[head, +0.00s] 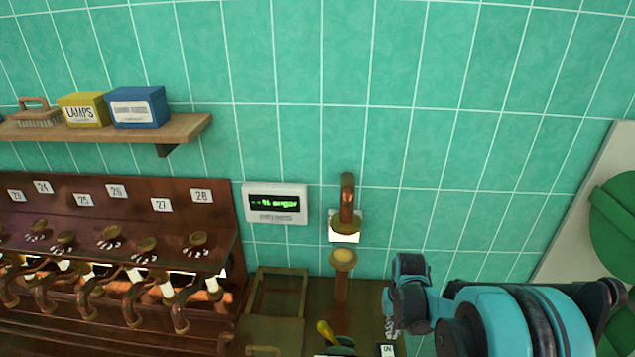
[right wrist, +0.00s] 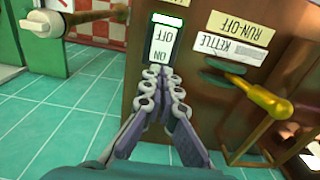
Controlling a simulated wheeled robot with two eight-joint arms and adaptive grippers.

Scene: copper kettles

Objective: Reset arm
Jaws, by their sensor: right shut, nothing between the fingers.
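My right gripper (head: 389,328) comes in from the right in the head view, in front of the teal tiled wall and low in the picture. In the right wrist view its fingers (right wrist: 160,74) are shut together with nothing between them. Their tips lie over the lower edge of a white ON/OFF switch plate (right wrist: 162,42), which appears upside down with a green-lit part at its top. I cannot tell whether they touch it. Part of an ON label (head: 387,350) shows under the gripper in the head view. My left gripper is not in view.
A yellow lever (right wrist: 262,98) sticks out beside the KETTLE (right wrist: 213,45) and RUN-OFF (right wrist: 240,27) labels. A row of numbered taps (head: 110,240) stands at left, below a shelf (head: 190,128) with boxes. A copper pipe (head: 347,195) and a display (head: 275,203) are on the wall.

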